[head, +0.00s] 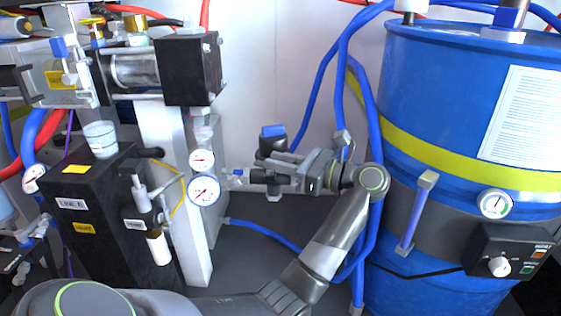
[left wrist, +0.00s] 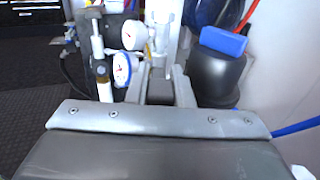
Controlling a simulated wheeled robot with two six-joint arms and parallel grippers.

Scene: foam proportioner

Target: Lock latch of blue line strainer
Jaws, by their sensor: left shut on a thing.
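My left gripper (head: 254,180) reaches in from the right, its fingers pointing left near the gauges. In the left wrist view the gripper fingers (left wrist: 168,92) are close together. A dark rounded body with a blue block on top (head: 272,139) stands just behind the gripper. It also shows to the right of the fingers in the left wrist view (left wrist: 218,68). I cannot tell for sure which part is the strainer latch. My right gripper is not in view.
Two round gauges (head: 203,190) sit just left of the gripper on a pale post (head: 165,150). A black pump block (head: 95,215) stands further left. A large blue drum (head: 450,110) fills the right side, with blue hoses (head: 341,60) beside it.

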